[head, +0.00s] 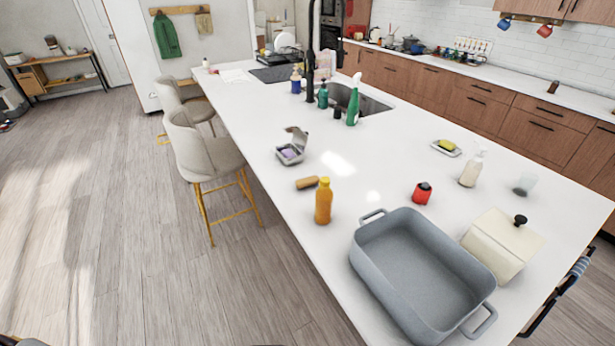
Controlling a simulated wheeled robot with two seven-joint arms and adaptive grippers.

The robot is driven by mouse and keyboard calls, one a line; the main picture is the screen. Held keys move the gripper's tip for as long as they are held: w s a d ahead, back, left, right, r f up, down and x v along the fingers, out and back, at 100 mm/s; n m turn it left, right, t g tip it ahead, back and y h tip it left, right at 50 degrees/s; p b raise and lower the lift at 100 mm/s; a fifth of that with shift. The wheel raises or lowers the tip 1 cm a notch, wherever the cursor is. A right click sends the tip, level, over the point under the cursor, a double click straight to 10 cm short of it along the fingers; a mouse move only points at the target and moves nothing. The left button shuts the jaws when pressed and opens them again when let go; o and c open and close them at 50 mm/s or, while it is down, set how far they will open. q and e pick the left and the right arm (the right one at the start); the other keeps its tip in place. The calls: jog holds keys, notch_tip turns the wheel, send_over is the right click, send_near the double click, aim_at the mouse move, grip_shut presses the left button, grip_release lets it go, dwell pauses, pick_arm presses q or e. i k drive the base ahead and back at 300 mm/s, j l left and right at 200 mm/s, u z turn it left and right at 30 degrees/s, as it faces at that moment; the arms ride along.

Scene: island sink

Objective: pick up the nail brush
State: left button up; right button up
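A small tan, wood-coloured block (307,183) lies on the white island top, left of centre, just behind an orange bottle. It looks like the nail brush, but it is too small to make out any bristles. The orange bottle (323,202) stands upright close to its right front side. Neither of my grippers shows in the head view, and nothing is touching the block.
A large grey basin (368,262) and a cream container with a black knob (503,243) fill the near right. An open grey box (290,154) sits behind the block. A red item (422,193) stands right. The counter (385,165) between is mostly clear.

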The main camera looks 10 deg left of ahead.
aim_at(301, 183)
jog(key=i+j+z, duration=0.3)
jog(key=j, duration=0.45)
jog(key=j+z, duration=0.3)
jog(key=j, duration=0.5)
jog(key=i+j+z, duration=0.15)
jog(key=j+z, duration=0.15)
jog(key=j, duration=0.55)
